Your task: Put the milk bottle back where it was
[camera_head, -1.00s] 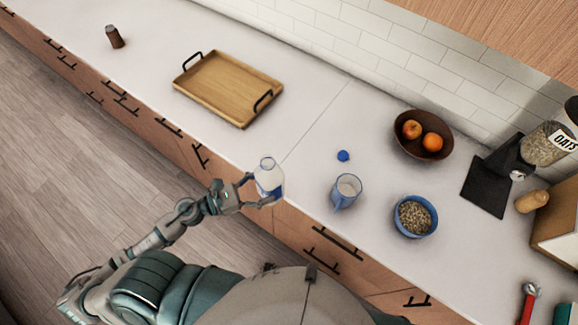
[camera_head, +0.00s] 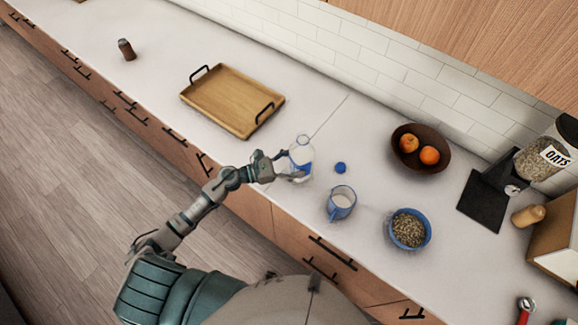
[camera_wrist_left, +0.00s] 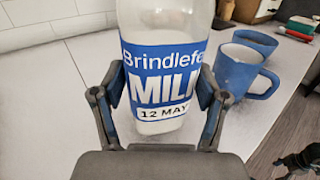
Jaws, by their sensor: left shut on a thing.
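The milk bottle (camera_head: 301,157) is clear with a blue and white label and has no cap on it. It is upright over the counter, left of the blue mug. My left gripper (camera_head: 287,168) is shut on the bottle. In the left wrist view the bottle (camera_wrist_left: 163,85) stands between the two fingers of the gripper (camera_wrist_left: 160,95), its label facing the camera. I cannot tell whether its base touches the counter. A small blue cap (camera_head: 340,168) lies on the counter just right of the bottle.
A blue mug with milk (camera_head: 341,204) and a blue bowl of oats (camera_head: 409,229) are to the right. A wooden tray (camera_head: 226,104) lies to the left. A brown fruit bowl (camera_head: 420,150) stands behind. Bare counter lies between tray and fruit bowl.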

